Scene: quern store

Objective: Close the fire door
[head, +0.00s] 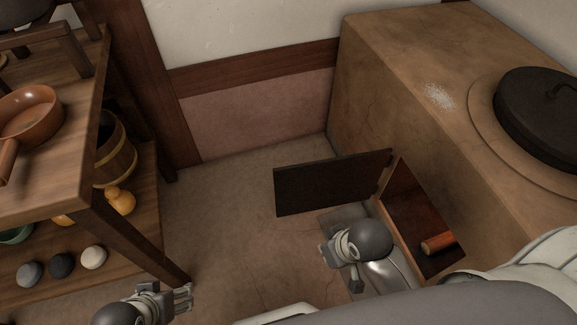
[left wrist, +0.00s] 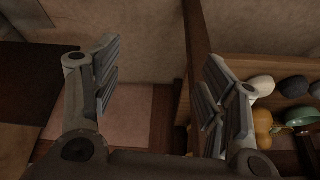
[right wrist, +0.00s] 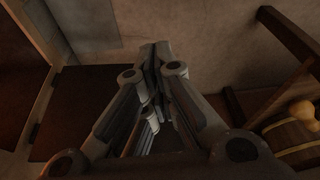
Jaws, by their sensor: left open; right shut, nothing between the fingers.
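The fire door (head: 330,183) is a dark flat panel. It stands wide open, swung out from the firebox opening (head: 408,200) in the side of the clay stove, with its hinge side at the opening's far edge. My right gripper (head: 327,253) is shut and empty, in front of the opening and on the near side of the door, apart from it in the picture. In the right wrist view the dark door (right wrist: 85,105) shows left of the shut fingers (right wrist: 156,52). My left gripper (head: 184,298) is open and empty, low near the shelf, away from the door.
A log (head: 437,243) lies at the firebox opening. The clay stove (head: 390,70) with a black lid (head: 545,110) fills the right. A wooden shelf (head: 140,235) with a pan (head: 32,115), bucket (head: 115,155) and several stones stands left. The floor (head: 220,220) between is clear.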

